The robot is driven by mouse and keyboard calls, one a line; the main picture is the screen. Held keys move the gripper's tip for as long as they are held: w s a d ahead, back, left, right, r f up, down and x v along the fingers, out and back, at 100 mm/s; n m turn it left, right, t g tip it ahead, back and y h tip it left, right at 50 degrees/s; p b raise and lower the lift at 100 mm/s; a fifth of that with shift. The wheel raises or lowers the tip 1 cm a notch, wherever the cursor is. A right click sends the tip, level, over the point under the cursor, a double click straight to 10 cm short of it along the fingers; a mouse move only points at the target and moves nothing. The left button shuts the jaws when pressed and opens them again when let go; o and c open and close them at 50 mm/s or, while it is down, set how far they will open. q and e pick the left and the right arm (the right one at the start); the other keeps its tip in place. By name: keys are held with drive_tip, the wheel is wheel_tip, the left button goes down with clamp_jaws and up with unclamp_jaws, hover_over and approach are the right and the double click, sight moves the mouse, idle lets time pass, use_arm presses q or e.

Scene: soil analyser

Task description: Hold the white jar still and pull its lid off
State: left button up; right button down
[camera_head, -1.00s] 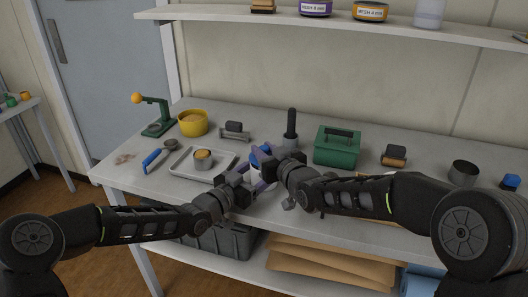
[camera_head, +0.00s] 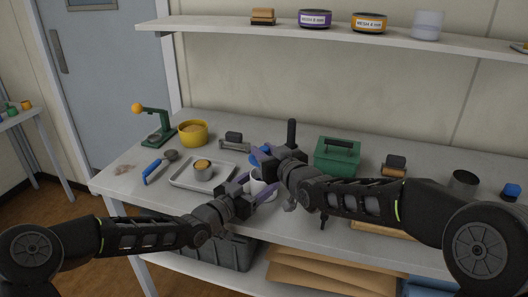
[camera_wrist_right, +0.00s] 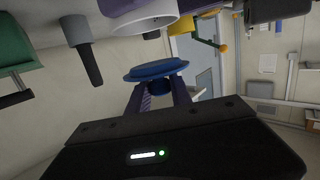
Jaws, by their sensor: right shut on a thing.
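The white jar (camera_head: 258,186) stands near the front edge of the bench, partly hidden by my grippers. My left gripper (camera_head: 264,190) has its purple fingers around the jar, one on each side, and looks shut on it. The blue lid (camera_head: 257,157) is off the jar and above it. My right gripper (camera_head: 266,156) is shut on the lid's knob. In the right wrist view the lid (camera_wrist_right: 160,69) shows whole between the purple fingertips, with a clear gap to the white jar's open rim (camera_wrist_right: 146,24).
A metal tray (camera_head: 184,183) with a small filled cup (camera_head: 203,172) is left of the jar. A green box (camera_head: 337,158) and a dark-handled pestle (camera_head: 291,133) stand behind and to the right. A yellow bowl (camera_head: 193,134) is at the back left. A shelf (camera_head: 220,27) runs above.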

use_arm(q)
drive_tip(key=shift+a+f, duration=0.1)
drive_tip(key=shift+f, duration=0.25)
use_arm(e)
drive_tip(key=w+d+r, duration=0.4)
drive_tip(key=w+d, duration=0.1)
drive_tip(key=w, duration=0.1)
idle(0.4)
drive_tip(key=shift+d, duration=0.1)
use_arm(q)
drive_tip(key=o, duration=1.6)
drive_tip(key=shift+r, duration=0.25)
use_arm(e)
drive_tip(key=shift+w, duration=0.1)
use_arm(q)
drive_tip(key=v, duration=1.1)
drive_tip(key=shift+a, duration=0.1)
drive_tip(key=shift+s+a, duration=0.2)
drive_tip(key=shift+s, duration=0.15)
